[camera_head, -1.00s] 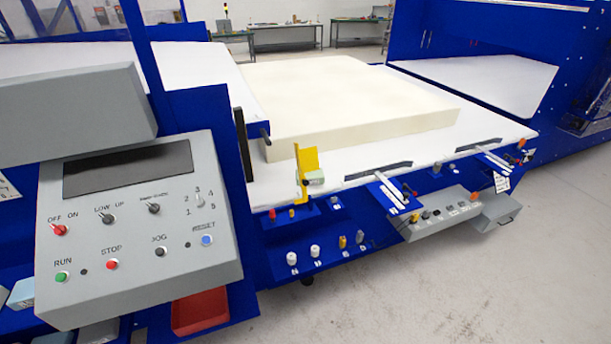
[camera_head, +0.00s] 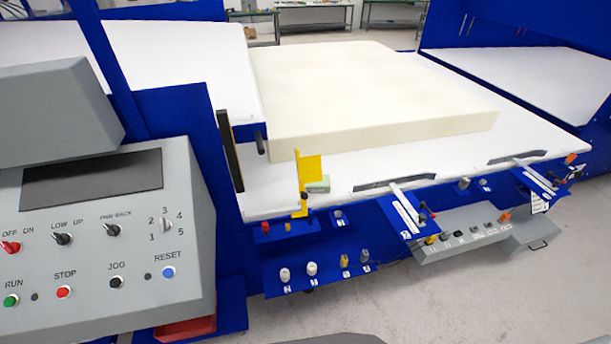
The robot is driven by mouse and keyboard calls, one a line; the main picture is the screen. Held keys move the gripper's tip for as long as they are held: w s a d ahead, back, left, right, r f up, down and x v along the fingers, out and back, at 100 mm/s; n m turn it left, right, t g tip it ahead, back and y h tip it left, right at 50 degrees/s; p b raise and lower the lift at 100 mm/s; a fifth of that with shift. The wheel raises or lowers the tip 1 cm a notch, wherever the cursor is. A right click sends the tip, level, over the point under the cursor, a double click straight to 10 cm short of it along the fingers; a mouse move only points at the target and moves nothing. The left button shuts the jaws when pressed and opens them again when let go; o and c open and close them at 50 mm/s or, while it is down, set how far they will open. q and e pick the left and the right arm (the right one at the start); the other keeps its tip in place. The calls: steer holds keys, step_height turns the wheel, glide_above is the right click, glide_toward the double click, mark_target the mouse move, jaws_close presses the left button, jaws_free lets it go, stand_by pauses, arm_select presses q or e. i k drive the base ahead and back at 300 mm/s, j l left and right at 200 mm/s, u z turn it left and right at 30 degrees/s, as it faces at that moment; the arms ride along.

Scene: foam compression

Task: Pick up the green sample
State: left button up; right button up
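A small pale-green block (camera_head: 319,184), which looks like the green sample, sits at the front edge of the white machine table (camera_head: 420,165). It is just right of an upright yellow bracket (camera_head: 308,172); I cannot tell whether the two touch. Neither of my grippers is in view.
A large cream foam slab (camera_head: 370,95) lies on the table behind the block. A grey control panel (camera_head: 100,230) stands close at the left. Blue shelves with knobs (camera_head: 312,268) and a grey switch box (camera_head: 470,240) jut out below the table edge. Concrete floor shows at lower right.

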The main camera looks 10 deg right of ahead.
mark_target(323, 186)
steer(key=i+l+u, duration=0.35)
steer(key=l, duration=0.3)
steer(key=i+l+u, duration=0.2)
steer(key=l, duration=0.15)
steer(key=i+l+u, duration=0.15)
steer(key=l, duration=0.25)
